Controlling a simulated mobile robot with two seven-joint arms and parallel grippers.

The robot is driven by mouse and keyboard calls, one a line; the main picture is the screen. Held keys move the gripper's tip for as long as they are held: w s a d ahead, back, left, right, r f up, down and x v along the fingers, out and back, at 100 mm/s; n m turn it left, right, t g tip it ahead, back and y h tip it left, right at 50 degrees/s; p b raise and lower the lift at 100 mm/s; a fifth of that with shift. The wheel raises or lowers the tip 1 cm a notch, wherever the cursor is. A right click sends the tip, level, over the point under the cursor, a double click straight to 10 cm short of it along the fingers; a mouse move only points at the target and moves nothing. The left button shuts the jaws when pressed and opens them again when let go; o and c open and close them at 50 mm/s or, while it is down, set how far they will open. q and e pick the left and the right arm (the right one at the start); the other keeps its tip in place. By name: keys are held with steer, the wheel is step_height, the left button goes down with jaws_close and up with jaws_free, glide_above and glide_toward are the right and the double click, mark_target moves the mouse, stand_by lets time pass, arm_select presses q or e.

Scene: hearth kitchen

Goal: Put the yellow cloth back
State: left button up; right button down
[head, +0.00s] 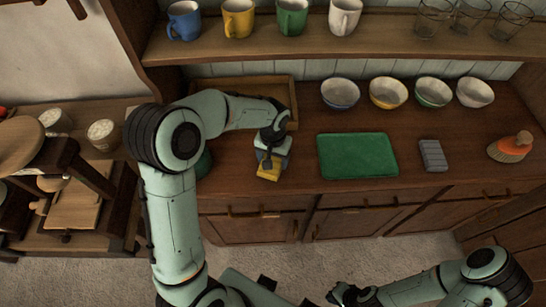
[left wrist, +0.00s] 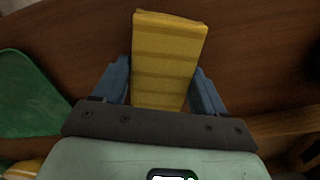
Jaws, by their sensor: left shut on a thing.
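The yellow cloth (head: 268,174) is a small folded block, seen at the end of my left gripper (head: 270,162) over the front part of the wooden counter. In the left wrist view the cloth (left wrist: 168,62) stands between the two blue fingers of my left gripper (left wrist: 161,88), which is shut on it. Whether the cloth touches the counter I cannot tell. My right gripper (head: 343,296) is low at the bottom edge of the head view, away from the counter; its fingers are too unclear to read.
An open wooden box (head: 245,83) stands at the back, partly behind my left arm. Several bowls (head: 388,92) line the back.

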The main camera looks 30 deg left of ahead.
arm_select(q)
steer(key=shift+f, duration=0.15)
steer(key=o, duration=0.9)
steer(key=shift+o, duration=0.2)
arm_select(e)
steer(key=shift+s+f, duration=0.1)
steer(key=shift+f, duration=0.05)
arm_select(q)
steer(key=shift+r, duration=0.3)
step_height(320, 180, up, 12)
steer(key=p, duration=0.1)
arm_select(e)
steer(key=shift+w+r, duration=0.65)
steer(key=shift+r, duration=0.2)
arm_select(q)
steer(key=shift+f, duration=0.15)
arm_select(e)
steer(key=shift+s, duration=0.1)
